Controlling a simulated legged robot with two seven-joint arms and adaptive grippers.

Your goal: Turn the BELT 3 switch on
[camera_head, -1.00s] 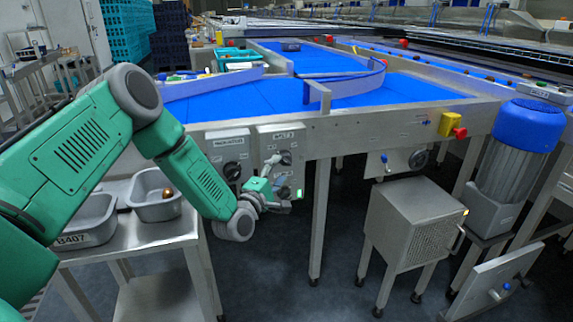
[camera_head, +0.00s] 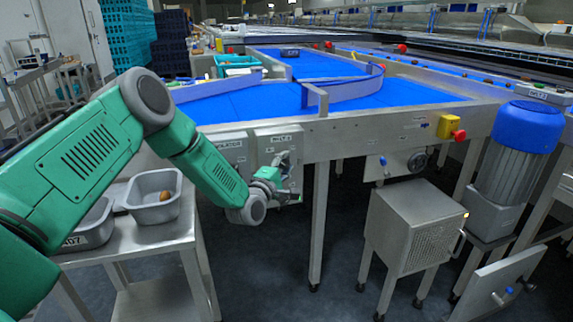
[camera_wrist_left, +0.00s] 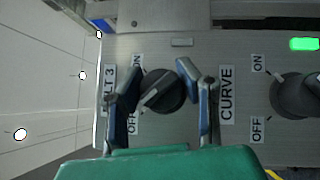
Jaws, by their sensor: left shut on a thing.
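The BELT 3 switch is a dark round knob (camera_wrist_left: 168,92) on a grey control panel (camera_wrist_left: 190,130). In the left wrist view its label and its ON and OFF marks read sideways, and its light pointer mark appears to point toward OFF. My left gripper (camera_wrist_left: 161,82) is shut on this knob, with one blue-padded finger on each side. In the head view the left gripper (camera_head: 281,166) is at the panel (camera_head: 291,143) under the belt frame and hides most of the knob. My right gripper is not in view.
A second knob (camera_wrist_left: 295,96), labelled CURVE, sits beside it near a lit green lamp (camera_wrist_left: 304,44). Another switch panel (camera_head: 229,143) is just left. A steel table (camera_head: 147,237) holds grey bins (camera_head: 152,211). A steel cabinet (camera_head: 391,229) and a motor (camera_head: 524,127) stand right.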

